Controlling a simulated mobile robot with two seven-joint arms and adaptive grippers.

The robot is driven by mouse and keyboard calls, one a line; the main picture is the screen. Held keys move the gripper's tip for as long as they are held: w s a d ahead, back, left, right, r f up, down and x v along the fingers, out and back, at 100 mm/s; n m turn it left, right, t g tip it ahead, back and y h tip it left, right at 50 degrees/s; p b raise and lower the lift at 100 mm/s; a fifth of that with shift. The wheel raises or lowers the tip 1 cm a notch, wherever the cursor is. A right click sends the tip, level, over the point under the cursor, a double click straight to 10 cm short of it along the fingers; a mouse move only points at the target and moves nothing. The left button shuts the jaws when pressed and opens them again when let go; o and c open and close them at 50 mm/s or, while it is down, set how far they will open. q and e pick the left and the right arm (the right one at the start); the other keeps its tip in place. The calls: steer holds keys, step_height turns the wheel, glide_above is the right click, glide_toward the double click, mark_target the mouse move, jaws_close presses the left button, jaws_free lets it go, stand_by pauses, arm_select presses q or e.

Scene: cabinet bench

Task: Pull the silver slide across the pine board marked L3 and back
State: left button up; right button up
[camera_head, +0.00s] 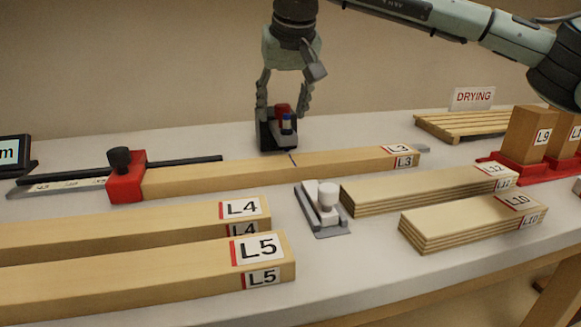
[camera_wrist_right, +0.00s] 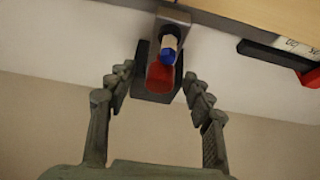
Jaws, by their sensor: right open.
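The pine board marked L3 (camera_head: 270,172) lies lengthwise across the bench, with a short dark line on its top. A dark grey block with a red part and a blue-tipped piece (camera_head: 268,137) stands at its far edge; in the wrist view the block (camera_wrist_right: 150,85) looks grey metal. I take it for the slide, though its silver colour is unclear. My right gripper (camera_head: 284,112) points down over it. Its open fingers stand either side of the block, with gaps visible in the wrist view (camera_wrist_right: 158,88). My left gripper is out of view.
A red stop with a black knob (camera_head: 126,185) sits at L3's left end. Boards L4 (camera_head: 120,228) and L5 (camera_head: 130,270) lie in front. A light grey plate with a white knob (camera_head: 322,222) stands near board L12 (camera_head: 420,190). A drying rack (camera_head: 465,124) is back right.

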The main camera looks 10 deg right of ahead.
step_height(320, 180, up, 6)
steer(key=p, duration=0.5)
steer(key=shift+r, duration=1.5)
